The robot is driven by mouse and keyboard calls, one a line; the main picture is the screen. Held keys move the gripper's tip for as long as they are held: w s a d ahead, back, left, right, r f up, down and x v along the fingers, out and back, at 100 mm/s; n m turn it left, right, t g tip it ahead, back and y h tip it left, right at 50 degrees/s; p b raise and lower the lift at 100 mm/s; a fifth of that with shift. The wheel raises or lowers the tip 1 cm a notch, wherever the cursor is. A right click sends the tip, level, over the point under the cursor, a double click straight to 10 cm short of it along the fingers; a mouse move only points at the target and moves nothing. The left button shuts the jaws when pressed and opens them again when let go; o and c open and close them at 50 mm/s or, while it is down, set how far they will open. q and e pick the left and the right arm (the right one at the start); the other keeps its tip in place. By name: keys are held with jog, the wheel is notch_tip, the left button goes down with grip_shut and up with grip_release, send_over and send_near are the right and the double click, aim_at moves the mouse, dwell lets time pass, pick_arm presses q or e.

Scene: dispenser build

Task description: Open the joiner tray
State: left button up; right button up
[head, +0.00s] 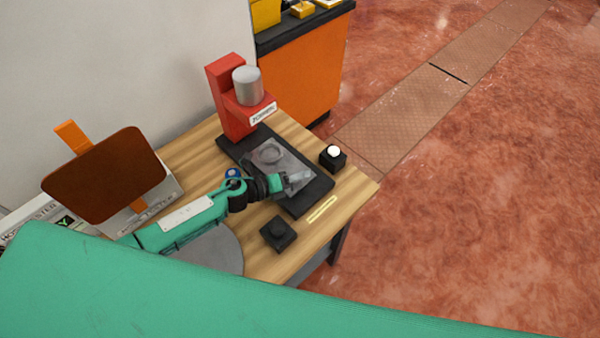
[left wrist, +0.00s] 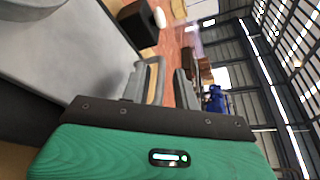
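The joiner is a red press (head: 232,110) with a silver cylinder on its head, standing at the back of the wooden table. A long black base (head: 312,203) reaches forward from it. A grey tray (head: 290,160) with a round raised part (head: 268,152) lies on this base, in front of the red column. My left gripper (head: 302,181) is low over the front part of the tray. In the left wrist view its two grey fingers (left wrist: 168,75) are apart with nothing visible between them. A broad grey surface beside them is probably the tray (left wrist: 75,40). Contact is unclear.
A black box with a white button (head: 333,158) stands right of the base. Another black box (head: 278,234) stands in front, and a yellow strip (head: 322,209) lies near the table's right edge. A brown panel (head: 105,175) stands at left. An orange cabinet (head: 302,78) stands behind.

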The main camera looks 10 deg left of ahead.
pick_arm(q)
jog(key=shift+w+d, duration=0.15)
jog(key=shift+d, duration=0.05)
jog(key=shift+f, duration=0.1)
pick_arm(e)
jog(key=shift+d, duration=0.25)
jog(key=shift+d, duration=0.1)
